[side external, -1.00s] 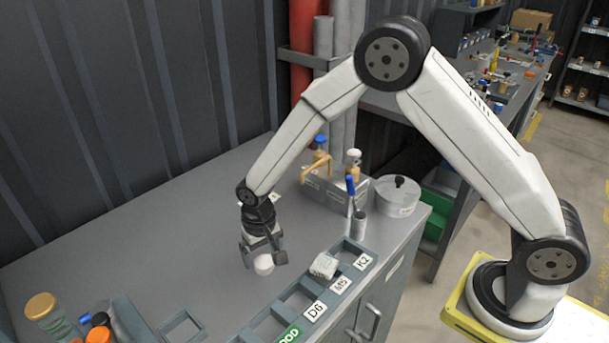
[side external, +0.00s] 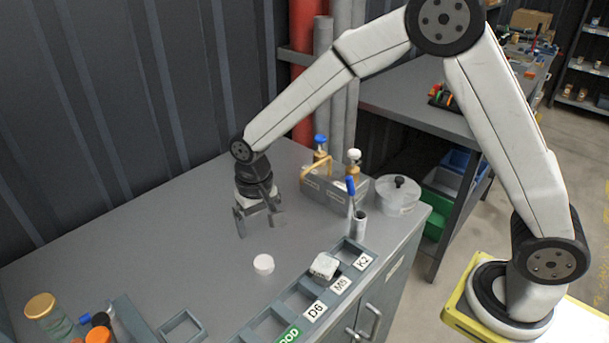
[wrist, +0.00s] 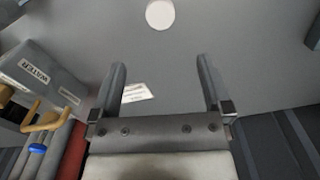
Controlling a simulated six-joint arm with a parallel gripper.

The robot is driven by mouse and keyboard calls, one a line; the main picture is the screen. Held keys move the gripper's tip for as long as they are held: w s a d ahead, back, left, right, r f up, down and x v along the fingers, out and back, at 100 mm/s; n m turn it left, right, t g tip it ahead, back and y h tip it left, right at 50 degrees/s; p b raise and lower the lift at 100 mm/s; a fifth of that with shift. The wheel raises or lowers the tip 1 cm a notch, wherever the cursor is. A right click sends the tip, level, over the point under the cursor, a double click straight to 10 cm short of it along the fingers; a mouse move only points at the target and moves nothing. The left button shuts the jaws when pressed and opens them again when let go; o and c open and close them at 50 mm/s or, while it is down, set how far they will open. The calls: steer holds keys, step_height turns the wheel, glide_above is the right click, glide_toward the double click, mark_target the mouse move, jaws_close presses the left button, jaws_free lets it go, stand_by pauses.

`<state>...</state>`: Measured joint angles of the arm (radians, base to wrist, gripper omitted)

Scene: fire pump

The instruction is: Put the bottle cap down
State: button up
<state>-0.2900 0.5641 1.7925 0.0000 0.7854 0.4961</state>
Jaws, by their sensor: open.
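The white round bottle cap (side external: 263,264) rests flat on the grey cabinet top, just left of the compartment tray. In the wrist view the cap (wrist: 160,14) shows at the top edge, beyond the fingertips. My gripper (side external: 260,228) is open and empty. It hangs above the cabinet top, behind the cap and clear of it. In the wrist view both fingers of my gripper (wrist: 160,75) stand wide apart with nothing between them.
A valve box (side external: 335,190), a blue-topped tool in a cup (side external: 359,224) and a lidded pot (side external: 398,195) stand right. Jars crowd the lower left.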

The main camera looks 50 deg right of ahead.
steer(key=shift+d, duration=0.1)
stand_by(0.3)
steer(key=s+d+r+n+t, duration=0.2)
steer(key=s+d, duration=1.1)
steer(key=s, duration=0.2)
steer(key=shift+s+t, duration=0.3)
